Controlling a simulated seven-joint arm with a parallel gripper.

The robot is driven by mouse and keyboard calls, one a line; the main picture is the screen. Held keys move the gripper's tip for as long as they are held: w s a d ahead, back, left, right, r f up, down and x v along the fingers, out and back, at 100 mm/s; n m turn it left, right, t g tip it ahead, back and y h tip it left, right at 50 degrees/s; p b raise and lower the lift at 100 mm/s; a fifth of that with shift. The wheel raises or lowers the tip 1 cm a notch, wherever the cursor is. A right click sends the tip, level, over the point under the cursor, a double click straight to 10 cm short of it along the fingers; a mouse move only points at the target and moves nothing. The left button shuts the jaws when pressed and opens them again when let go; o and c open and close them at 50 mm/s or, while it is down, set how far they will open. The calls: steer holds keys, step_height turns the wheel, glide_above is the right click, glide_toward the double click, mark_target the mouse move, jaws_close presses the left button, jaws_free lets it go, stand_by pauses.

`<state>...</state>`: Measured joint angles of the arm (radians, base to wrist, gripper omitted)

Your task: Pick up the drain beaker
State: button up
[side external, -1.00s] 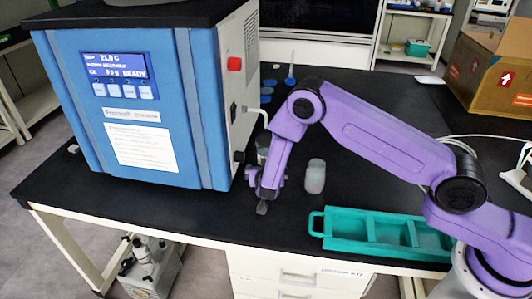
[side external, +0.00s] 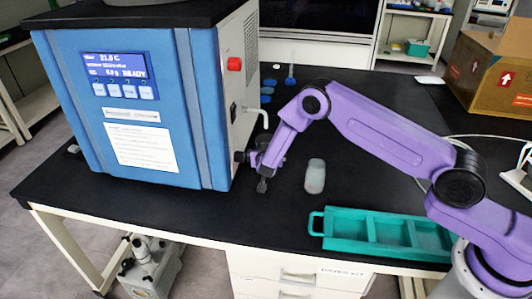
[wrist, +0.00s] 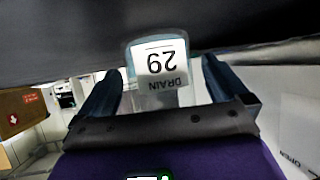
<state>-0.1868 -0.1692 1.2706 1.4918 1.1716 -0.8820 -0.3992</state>
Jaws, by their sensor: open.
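The drain beaker (wrist: 160,88) shows in the wrist view as a clear vessel with a white label reading DRAIN 29, upside down in the picture. It lies between and beyond the two dark fingers of my gripper (wrist: 161,66), with a gap visible on each side. My gripper is open and holds nothing. In the side view my gripper (side external: 262,184) is low at the right side of the blue freeze dryer (side external: 135,100). The drain beaker is mostly or wholly hidden behind my gripper and wrist there.
A pale capped jar (side external: 315,177) stands just right of my gripper. A teal divided tray (side external: 330,243) lies at the table's front right. A bent white pipe (side external: 257,112) sticks out of the dryer's side. The black tabletop (side external: 375,120) behind my arm is mostly clear.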

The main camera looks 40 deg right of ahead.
steer(key=shift+c, duration=0.3)
steer(key=c, duration=1.1)
steer(key=shift+r, duration=0.25)
